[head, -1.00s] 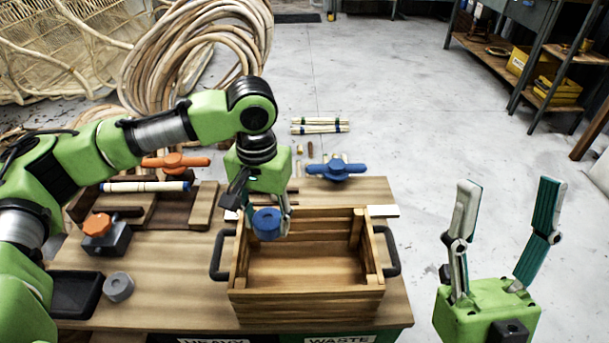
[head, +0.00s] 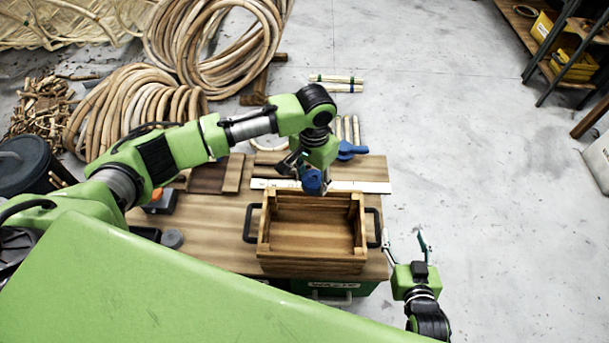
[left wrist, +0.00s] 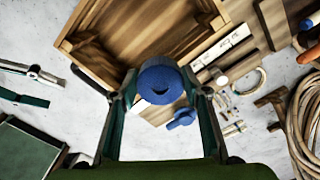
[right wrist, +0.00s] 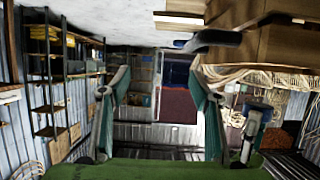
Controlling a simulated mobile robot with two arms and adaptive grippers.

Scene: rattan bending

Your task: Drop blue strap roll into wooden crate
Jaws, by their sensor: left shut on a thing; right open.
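The blue strap roll (head: 312,183) is held in my left gripper (head: 314,176), above the back edge of the wooden crate. The left wrist view shows the blue roll (left wrist: 160,82) between the two fingers, with the crate just beyond it. The wooden crate (head: 312,266) stands on the workbench, its open top facing up and its visible floor empty. It also shows in the left wrist view (left wrist: 105,62). My right gripper (head: 407,243) is open and empty, to the right of the crate and beyond the bench edge. Its open fingers show in the right wrist view (right wrist: 160,95).
A blue clamp (head: 350,150) lies behind the crate, near a white ruler strip (head: 362,186). A grey roll (head: 172,238) lies on the bench left of the crate. Black handles (head: 374,228) stick out from the crate's sides. Rattan coils (head: 215,45) lie on the floor behind.

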